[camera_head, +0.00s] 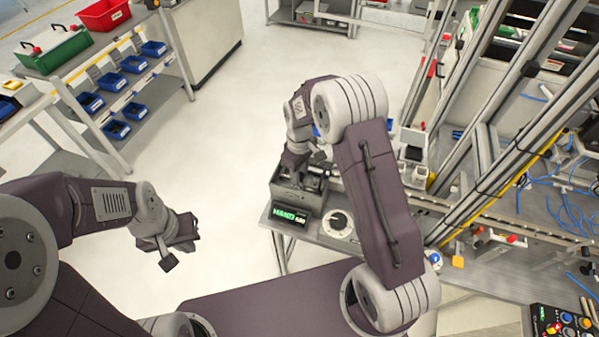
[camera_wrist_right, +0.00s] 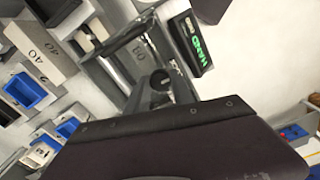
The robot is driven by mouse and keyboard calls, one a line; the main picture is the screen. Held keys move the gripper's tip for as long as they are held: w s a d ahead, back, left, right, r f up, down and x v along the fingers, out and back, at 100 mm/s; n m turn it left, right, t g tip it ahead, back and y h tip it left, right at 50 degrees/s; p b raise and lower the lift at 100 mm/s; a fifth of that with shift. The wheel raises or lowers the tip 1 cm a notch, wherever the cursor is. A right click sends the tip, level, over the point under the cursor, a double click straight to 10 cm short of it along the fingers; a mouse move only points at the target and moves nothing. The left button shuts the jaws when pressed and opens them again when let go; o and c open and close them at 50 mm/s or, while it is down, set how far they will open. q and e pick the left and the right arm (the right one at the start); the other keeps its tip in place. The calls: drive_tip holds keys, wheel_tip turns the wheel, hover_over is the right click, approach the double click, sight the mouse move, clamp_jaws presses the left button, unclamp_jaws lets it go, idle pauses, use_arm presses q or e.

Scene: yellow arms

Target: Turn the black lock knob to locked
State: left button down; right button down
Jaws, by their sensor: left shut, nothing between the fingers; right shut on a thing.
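My right gripper (camera_head: 304,178) reaches down into a grey box (camera_head: 288,200) with a green-lettered black label, on the bench. In the right wrist view, large dark gripper parts cover the lower middle. A dark rounded knob-like part (camera_wrist_right: 159,80) shows just beyond them, beside a grey plate marked with digits. The gripper is shut on a dark part there; the contact is mostly hidden, and I cannot tell whether this is the lock knob. A black knob on a white round dial (camera_head: 338,222) sits right of the box, apart from the gripper. My left gripper (camera_head: 175,253) is shut and empty over the floor.
A metal frame (camera_head: 490,150) with blue cables stands on the right. A button panel (camera_head: 560,325) is at the lower right. A shelf with blue bins (camera_head: 116,130) stands at the left, with a red crate (camera_head: 103,14) above. The floor between is clear.

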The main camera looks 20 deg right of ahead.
drive_tip(key=shift+n, duration=0.7)
drive_tip(key=c, duration=1.1)
unclamp_jaws()
wheel_tip(320, 180, up, 9)
drive_tip(key=b, duration=0.1)
drive_tip(key=shift+b, duration=0.4)
